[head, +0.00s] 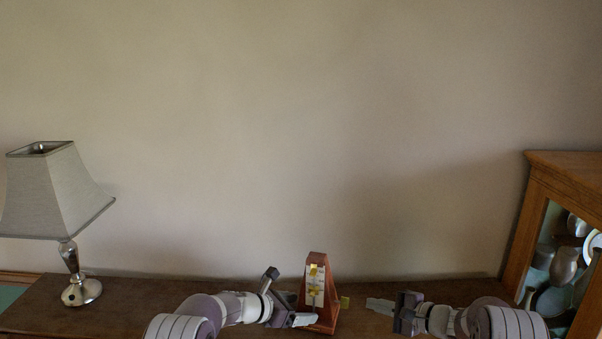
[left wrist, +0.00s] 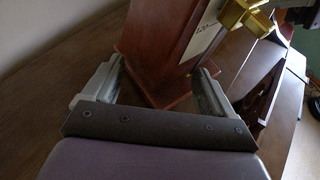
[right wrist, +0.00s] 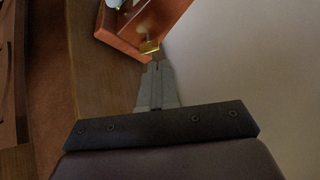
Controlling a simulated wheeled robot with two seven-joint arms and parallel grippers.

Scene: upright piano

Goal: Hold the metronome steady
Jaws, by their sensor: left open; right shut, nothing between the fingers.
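The metronome (head: 322,270) is a reddish-brown wooden pyramid with a pale scale plate and brass parts, standing upright on the piano top. In the left wrist view its lower body (left wrist: 152,45) reaches between the fingers of my left gripper (left wrist: 160,78), which is open around a corner of the base. I cannot tell whether the fingers touch it. My right gripper (right wrist: 157,68) is shut and empty. Its tips point at the brass knob (right wrist: 149,46) on the metronome's side, very close to it; in the head view a small gap shows between right gripper (head: 370,303) and knob (head: 344,302).
A lamp (head: 60,200) with a grey shade and metal base stands at the left of the wooden piano top (head: 130,290). A glass-fronted wooden cabinet (head: 537,215) with dishes stands at the right. A plain wall rises behind. The top between lamp and left arm is clear.

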